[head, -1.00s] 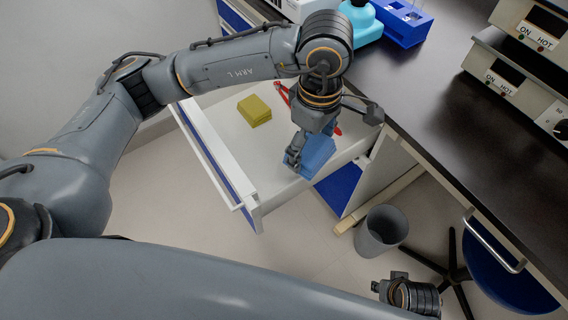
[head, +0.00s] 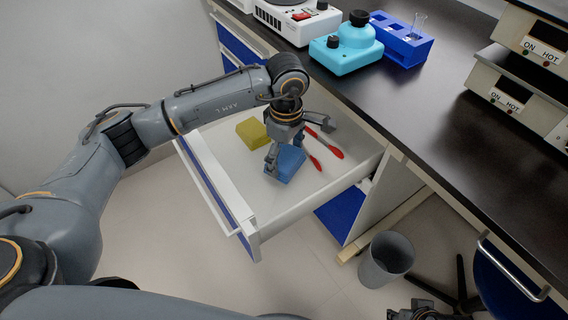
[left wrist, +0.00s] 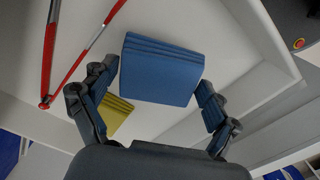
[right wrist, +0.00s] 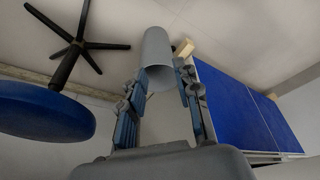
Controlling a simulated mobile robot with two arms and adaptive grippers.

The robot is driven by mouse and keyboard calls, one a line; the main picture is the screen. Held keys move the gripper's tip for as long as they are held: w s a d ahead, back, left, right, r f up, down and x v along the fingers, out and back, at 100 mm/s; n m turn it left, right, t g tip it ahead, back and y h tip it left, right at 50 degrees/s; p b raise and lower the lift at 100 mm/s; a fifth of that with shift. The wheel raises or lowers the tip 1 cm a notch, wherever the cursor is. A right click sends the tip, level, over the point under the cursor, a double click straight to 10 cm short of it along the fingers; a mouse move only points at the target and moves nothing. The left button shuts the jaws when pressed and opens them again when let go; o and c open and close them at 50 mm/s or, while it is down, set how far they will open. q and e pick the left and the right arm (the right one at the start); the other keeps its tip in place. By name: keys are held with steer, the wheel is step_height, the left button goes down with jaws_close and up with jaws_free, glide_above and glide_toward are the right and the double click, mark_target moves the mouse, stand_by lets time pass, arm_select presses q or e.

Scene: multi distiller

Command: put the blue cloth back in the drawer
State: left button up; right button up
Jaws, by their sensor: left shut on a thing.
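The folded blue cloth (head: 290,162) is inside the outline of the open drawer (head: 311,205), near the middle. My left gripper (head: 284,168) is shut on the cloth from above. In the left wrist view the cloth (left wrist: 161,70) sits between the fingers (left wrist: 160,105) of my left gripper. I cannot tell whether the cloth touches the drawer floor. My right gripper (right wrist: 163,105) is open and empty in the right wrist view, above the floor outside the drawer.
A yellow folded cloth (head: 250,132) and red-handled tongs (head: 329,149) lie in the drawer beside the blue cloth. A grey bin (head: 386,260) stands on the floor at the right. The dark bench top (head: 420,120) holds a blue device (head: 346,52) and a blue rack (head: 404,43).

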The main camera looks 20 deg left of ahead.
mark_target(284, 162)
arm_select(q)
steer(key=shift+w+a+f, duration=0.15)
steer(key=shift+f, duration=0.15)
steer(key=shift+w+a+f+b, duration=0.1)
steer(key=shift+f+b, duration=0.1)
steer(key=shift+f, duration=0.7)
steer(key=shift+w+a+f+b, duration=0.1)
steer(key=shift+f+b, duration=0.05)
steer(key=shift+f, duration=0.7)
arm_select(e)
steer(key=shift+v, duration=1.3)
steer(key=shift+d, duration=0.1)
arm_select(q)
steer(key=shift+f, duration=0.2)
steer(key=o, duration=0.9)
steer(key=shift+c, duration=0.2)
steer(key=shift+o, duration=0.2)
arm_select(e)
steer(key=shift+r, duration=0.15)
arm_select(q)
steer(key=shift+r, duration=0.15)
steer(key=shift+r, duration=0.25)
step_height(284, 162, up, 12)
steer(key=shift+f+p, duration=0.2)
steer(key=shift+p, duration=0.65)
arm_select(e)
steer(key=x, duration=0.6)
steer(key=shift+s+f, duration=0.2)
steer(key=shift+s, duration=0.1)
